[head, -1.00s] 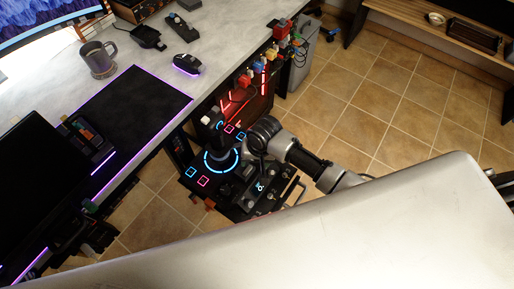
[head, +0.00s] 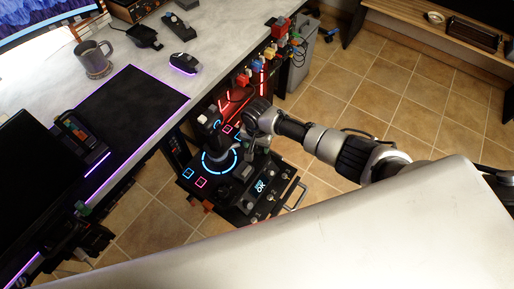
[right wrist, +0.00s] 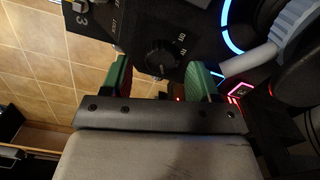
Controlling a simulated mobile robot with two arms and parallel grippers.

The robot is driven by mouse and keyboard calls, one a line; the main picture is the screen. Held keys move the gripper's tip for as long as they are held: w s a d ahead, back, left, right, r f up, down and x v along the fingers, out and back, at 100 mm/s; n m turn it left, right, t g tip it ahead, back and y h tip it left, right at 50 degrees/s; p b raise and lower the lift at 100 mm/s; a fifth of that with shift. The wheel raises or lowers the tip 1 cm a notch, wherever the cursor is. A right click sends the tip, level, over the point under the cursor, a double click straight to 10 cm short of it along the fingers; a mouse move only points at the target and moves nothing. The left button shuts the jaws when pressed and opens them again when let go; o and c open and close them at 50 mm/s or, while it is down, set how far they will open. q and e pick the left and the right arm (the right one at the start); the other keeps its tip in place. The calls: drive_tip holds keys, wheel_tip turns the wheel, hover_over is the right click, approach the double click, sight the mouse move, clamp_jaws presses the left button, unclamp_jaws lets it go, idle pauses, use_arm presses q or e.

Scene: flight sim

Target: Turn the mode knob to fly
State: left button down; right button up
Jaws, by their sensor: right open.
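The mode knob appears to be the round dark dial (right wrist: 160,56) on the black control panel (right wrist: 120,25) in the right wrist view. My left gripper is not in view.
A joystick (head: 211,132) stands beside my right gripper on the panel, near a glowing blue ring (head: 233,168). A lit screen (head: 260,186) and switches lie towards the front. The desk (head: 130,52) is at the left, with a mug (head: 94,60). Tiled floor (head: 370,95) is open at right.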

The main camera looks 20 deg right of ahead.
drive_tip(key=shift+f, duration=1)
drive_tip(key=c, duration=0.9)
